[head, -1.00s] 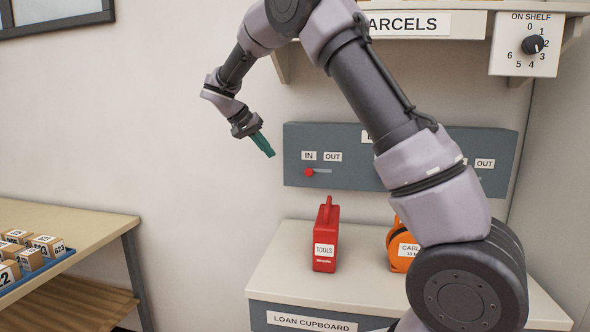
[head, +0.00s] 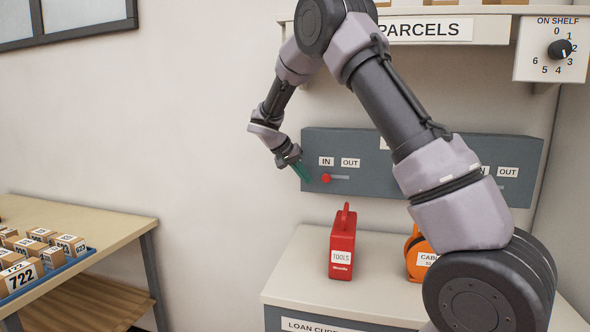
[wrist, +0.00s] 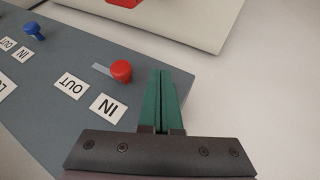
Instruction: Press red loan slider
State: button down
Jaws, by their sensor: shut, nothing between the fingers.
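The red loan slider (head: 326,178) is a round red knob at the left, IN end of a short slot on the grey wall panel (head: 375,170). In the wrist view the red knob (wrist: 121,71) sits just left of my gripper's green fingers. My gripper (head: 303,173) is shut and empty, with its tips close to the knob's left side. The shut fingers also show in the wrist view (wrist: 162,78). I cannot tell whether they touch the knob. The slot runs away from the fingers, toward the OUT label (wrist: 70,85).
A blue knob (wrist: 33,29) sits farther along the panel. Below are a red toolbox (head: 342,248) and an orange case (head: 414,258) on the loan cupboard (head: 300,258). A parcel shelf (head: 490,28) is above. A table with boxes (head: 110,222) stands left.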

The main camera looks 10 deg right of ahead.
aim_at(327, 177)
jog(key=d, duration=0.2)
jog(key=shift+s+d+r, duration=0.35)
jog(key=shift+s+r, duration=0.05)
jog(key=s+d, duration=0.1)
jog(key=d, duration=0.1)
jog(key=s+d, duration=0.1)
jog(key=d, duration=0.1)
jog(key=s+d, duration=0.1)
jog(key=d, duration=0.2)
